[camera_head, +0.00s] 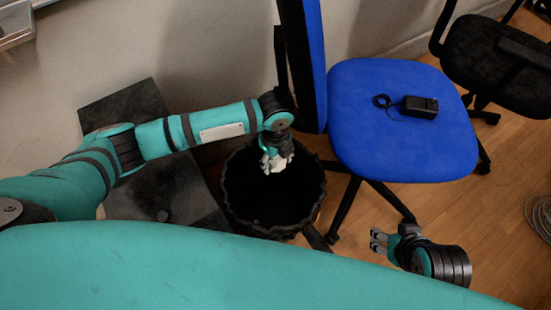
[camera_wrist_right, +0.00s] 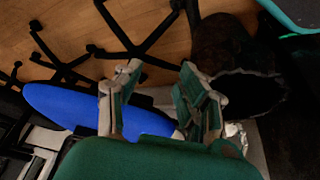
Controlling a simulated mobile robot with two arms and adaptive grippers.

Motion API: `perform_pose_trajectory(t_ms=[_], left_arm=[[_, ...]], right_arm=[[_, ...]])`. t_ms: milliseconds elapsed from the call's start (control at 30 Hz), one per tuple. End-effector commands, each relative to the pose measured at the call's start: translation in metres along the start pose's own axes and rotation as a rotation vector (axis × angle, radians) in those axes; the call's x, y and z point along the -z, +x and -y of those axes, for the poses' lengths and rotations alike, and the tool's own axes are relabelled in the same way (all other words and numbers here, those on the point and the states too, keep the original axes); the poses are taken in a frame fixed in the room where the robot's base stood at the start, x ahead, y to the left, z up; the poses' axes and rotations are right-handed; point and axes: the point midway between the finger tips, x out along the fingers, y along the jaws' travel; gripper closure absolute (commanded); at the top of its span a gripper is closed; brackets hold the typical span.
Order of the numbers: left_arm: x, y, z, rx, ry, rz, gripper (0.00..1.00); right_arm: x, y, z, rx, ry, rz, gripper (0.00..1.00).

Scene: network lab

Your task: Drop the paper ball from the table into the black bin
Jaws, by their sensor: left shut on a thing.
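The black bin (camera_head: 237,200) stands on the floor with its opening facing up. My left gripper (camera_head: 276,157) is over the far part of the bin's opening. It is shut on the crumpled white paper ball (camera_head: 275,165), which is partly hidden by the fingers. The bin's rim also shows in the right wrist view (camera_wrist_right: 247,72). My right gripper (camera_head: 379,240) is at the right of the bin, apart from it. Its fingers are spread and empty in the right wrist view (camera_wrist_right: 160,68).
A blue office chair (camera_head: 400,145) stands right of the bin, with a black adapter (camera_head: 419,106) on its seat. Its legs reach close to the bin. A black chair (camera_head: 500,65) is at the far right. The wall is behind. Wooden floor is free at the lower right.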

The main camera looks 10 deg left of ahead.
Motion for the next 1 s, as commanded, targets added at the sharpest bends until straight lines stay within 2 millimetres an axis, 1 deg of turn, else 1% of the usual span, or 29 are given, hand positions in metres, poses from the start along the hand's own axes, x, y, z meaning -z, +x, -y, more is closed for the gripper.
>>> perform_pose_trajectory(t_ms=[33,233,400,600,800,1000], left_arm=[[0.000,0.004,0.000,0.000,0.000,0.000,0.58],[0.000,0.011,0.000,0.000,-0.001,0.000,0.58],[0.000,0.017,0.000,0.000,-0.001,0.000,0.58],[0.000,0.022,0.000,0.000,-0.001,0.000,0.58],[0.000,0.024,0.000,0.000,-0.001,0.000,0.58],[0.000,0.024,0.000,0.000,-0.001,0.000,0.58]], right_arm=[[0.007,0.004,0.001,0.002,-0.001,-0.038,0.60],[0.038,0.009,0.005,0.010,-0.006,-0.186,0.60],[0.063,0.010,0.009,0.017,-0.009,-0.309,0.60],[0.086,0.008,0.012,0.023,-0.011,-0.425,0.60],[0.097,0.005,0.013,0.026,-0.011,-0.480,0.60],[0.098,0.004,0.013,0.027,-0.012,-0.489,0.60]])
